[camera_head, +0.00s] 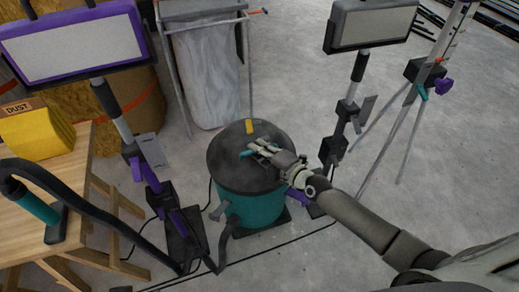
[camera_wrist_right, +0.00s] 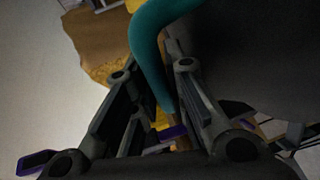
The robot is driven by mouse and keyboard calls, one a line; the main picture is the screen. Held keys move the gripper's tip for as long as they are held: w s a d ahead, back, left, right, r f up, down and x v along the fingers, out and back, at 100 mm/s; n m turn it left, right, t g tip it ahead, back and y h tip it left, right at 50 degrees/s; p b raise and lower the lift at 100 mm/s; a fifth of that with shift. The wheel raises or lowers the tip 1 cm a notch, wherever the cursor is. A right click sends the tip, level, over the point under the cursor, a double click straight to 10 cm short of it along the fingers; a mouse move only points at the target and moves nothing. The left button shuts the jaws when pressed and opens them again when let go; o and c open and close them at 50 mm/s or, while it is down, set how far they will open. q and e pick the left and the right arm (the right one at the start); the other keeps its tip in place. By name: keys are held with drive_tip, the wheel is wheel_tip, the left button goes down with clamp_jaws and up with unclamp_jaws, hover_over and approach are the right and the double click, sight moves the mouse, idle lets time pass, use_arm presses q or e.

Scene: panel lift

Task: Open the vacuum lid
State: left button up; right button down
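The vacuum (camera_head: 254,205) stands on the floor with a teal drum and a round dark lid (camera_head: 232,172), which is on the drum. A teal handle (camera_head: 246,154) sits on top of the lid, partly hidden by my right gripper (camera_head: 258,149). That gripper reaches in from the right over the lid. In the right wrist view the curved teal handle (camera_wrist_right: 150,55) runs between the two fingers of the gripper (camera_wrist_right: 155,75). The fingers are apart, and I see no clear grip on it. My left gripper is not in view.
A yellow piece (camera_head: 249,127) shows at the lid's back rim. Work lamps stand left (camera_head: 75,45) and right (camera_head: 370,25) of the vacuum. A wooden table (camera_head: 75,185) is at left. A black hose (camera_head: 110,222) curves across the front left. A bag stand (camera_head: 207,75) is behind.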

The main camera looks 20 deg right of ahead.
drive_tip(key=shift+r, duration=0.1)
drive_tip(key=shift+w+r+p, duration=0.25)
drive_tip(key=shift+r+p, duration=0.1)
drive_tip(key=shift+p, duration=0.05)
drive_tip(key=shift+r, duration=0.1)
